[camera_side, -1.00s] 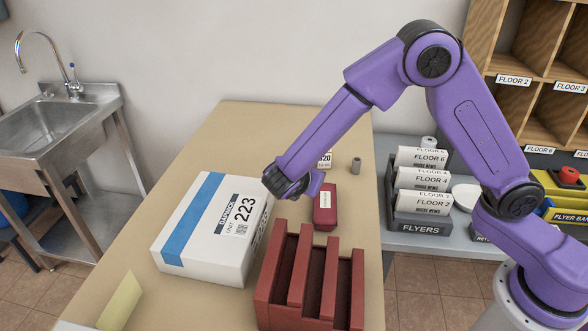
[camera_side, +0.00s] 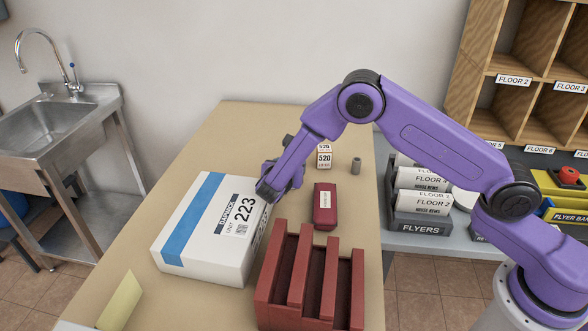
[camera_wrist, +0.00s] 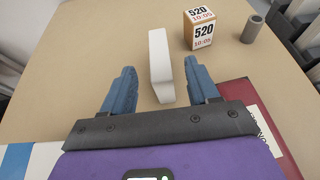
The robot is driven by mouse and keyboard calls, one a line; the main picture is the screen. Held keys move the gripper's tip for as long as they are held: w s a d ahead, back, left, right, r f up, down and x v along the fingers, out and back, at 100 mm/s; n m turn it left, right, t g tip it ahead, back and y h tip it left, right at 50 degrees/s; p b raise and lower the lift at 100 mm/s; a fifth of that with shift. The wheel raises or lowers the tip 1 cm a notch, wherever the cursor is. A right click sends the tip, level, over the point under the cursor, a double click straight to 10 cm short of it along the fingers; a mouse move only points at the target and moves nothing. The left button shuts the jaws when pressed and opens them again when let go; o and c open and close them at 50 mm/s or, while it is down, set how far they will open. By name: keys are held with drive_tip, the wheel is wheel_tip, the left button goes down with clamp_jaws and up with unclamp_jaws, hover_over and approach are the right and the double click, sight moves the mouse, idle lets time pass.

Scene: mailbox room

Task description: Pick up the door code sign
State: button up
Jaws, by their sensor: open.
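My gripper (camera_side: 280,172) is low over the table, just behind the white parcel. In the wrist view its two blue fingers (camera_wrist: 157,75) are open, one on each side of a plain white upright slab (camera_wrist: 160,62). I see no clear contact. The slab's printing, if any, does not show, and my gripper hides it in the side view. A small block (camera_side: 324,157) marked 520 stands farther back; the wrist view shows it (camera_wrist: 203,34) with "10:05" in red. I cannot tell for certain which thing is the door code sign.
The white parcel (camera_side: 192,240) marked 223 lies in front. A dark red box (camera_side: 325,207) is to the right, and a red slotted rack (camera_side: 265,291) is nearer. A grey cylinder (camera_side: 355,166) stands by the block. A pale yellow folded card (camera_side: 120,302) is at front left.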

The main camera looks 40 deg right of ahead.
drive_tip(key=shift+x, duration=3.65)
drive_tip(key=c, duration=1.1)
